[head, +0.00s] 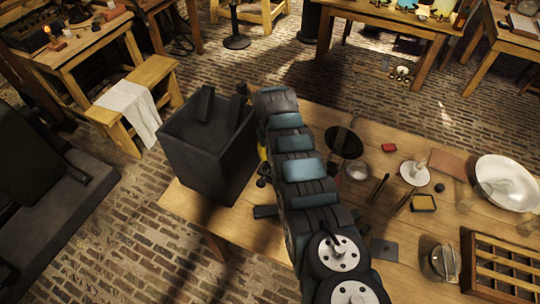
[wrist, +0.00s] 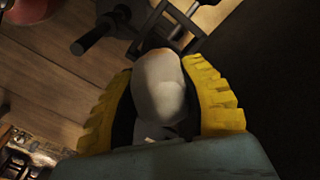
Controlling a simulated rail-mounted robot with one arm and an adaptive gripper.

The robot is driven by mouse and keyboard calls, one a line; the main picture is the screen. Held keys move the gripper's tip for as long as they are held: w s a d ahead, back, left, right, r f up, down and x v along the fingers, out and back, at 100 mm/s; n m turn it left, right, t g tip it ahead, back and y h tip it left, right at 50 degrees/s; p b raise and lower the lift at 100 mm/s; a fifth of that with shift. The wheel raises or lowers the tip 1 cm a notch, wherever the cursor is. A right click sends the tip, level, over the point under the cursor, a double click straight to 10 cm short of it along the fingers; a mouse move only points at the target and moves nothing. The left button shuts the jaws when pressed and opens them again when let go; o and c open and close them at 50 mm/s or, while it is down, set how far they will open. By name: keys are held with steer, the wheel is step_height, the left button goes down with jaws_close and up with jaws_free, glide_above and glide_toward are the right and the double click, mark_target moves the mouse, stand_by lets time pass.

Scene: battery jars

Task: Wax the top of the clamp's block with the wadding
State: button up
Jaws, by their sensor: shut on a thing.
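My gripper (wrist: 160,85) is shut on a pale, rounded wad, the wadding (wrist: 158,80), held between its yellow ridged fingers in the wrist view. Beyond the wad is a dark metal frame with a rod and handle (wrist: 95,35), which looks like the clamp. The wad overlaps the frame's near part in the picture, and I cannot tell whether they touch. The top of the clamp's block is not clearly seen. In the head view my arm hides most of the gripper and the clamp; only a bit of yellow finger (head: 262,154) shows beside the arm.
A large dark open box (head: 205,165) stands at the table's left end, close to my gripper. Right of my arm are a black round dish (head: 344,143), a red block (head: 389,147), a white disc (head: 414,175), a large white dish (head: 507,180) and a wooden rack (head: 505,265).

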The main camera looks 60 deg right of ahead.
steer(key=shift+s+d+f+b, duration=0.2)
steer(key=shift+d+b, duration=0.25)
steer(key=shift+b, duration=0.35)
steer(key=shift+d+r+b, duration=0.15)
steer(key=shift+d+b, duration=0.2)
steer(key=shift+b, duration=0.4)
steer(key=shift+w+a+r+p, duration=0.1)
steer(key=shift+r+p, duration=0.05)
steer(key=shift+p, duration=0.25)
steer(key=shift+a+r+p, duration=0.15)
steer(key=shift+a+p, duration=0.35)
steer(key=shift+p, duration=1.1)
steer(key=shift+a+f+p, duration=0.25)
steer(key=shift+a+p, duration=0.4)
steer(key=shift+p, duration=0.65)
steer(key=shift+d+f+b, duration=0.15)
steer(key=shift+f+b, duration=0.05)
steer(key=shift+b, duration=0.5)
steer(key=shift+d+b, duration=0.45)
steer(key=shift+b, duration=0.25)
steer(key=shift+d+b, duration=0.25)
steer(key=shift+b, duration=0.65)
steer(key=shift+d+r+b, duration=0.15)
steer(key=shift+d+b, duration=0.25)
steer(key=shift+b, duration=0.35)
